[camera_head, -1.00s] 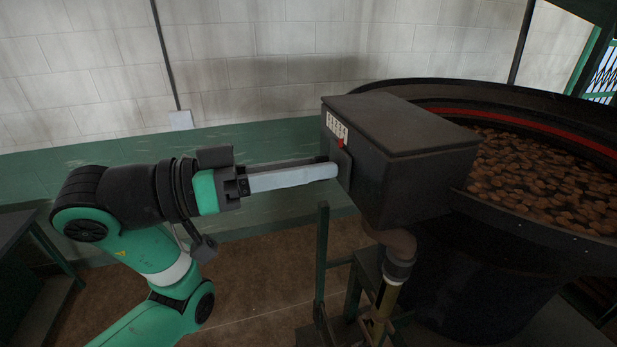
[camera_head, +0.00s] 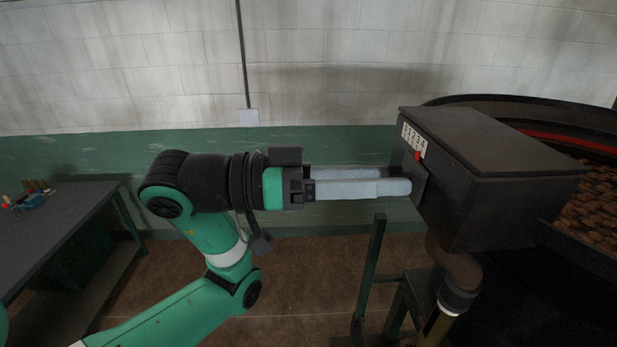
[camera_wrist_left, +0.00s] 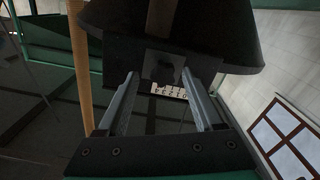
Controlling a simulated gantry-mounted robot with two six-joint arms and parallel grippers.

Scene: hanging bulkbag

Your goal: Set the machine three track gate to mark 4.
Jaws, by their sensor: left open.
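The machine's dark box (camera_head: 490,165) stands at the right of the head view, with a white number scale (camera_head: 413,139) on its left face. A red pointer (camera_head: 417,155) sits just under the scale, toward its higher numbers; I cannot tell its exact mark. A dark plate lies below it. My left gripper (camera_head: 402,182) points right, its pale fingertips close to this plate. In the left wrist view the open fingers (camera_wrist_left: 160,80) are apart, with a small dark knob (camera_wrist_left: 167,73) between and beyond them. Contact is unclear. My right gripper is out of view.
A round tub (camera_head: 600,190) of brown pieces is behind the box at right. A pipe (camera_head: 458,275) and green stand (camera_head: 371,270) are below it. A dark table (camera_head: 60,225) with small items is at far left. The floor between is clear.

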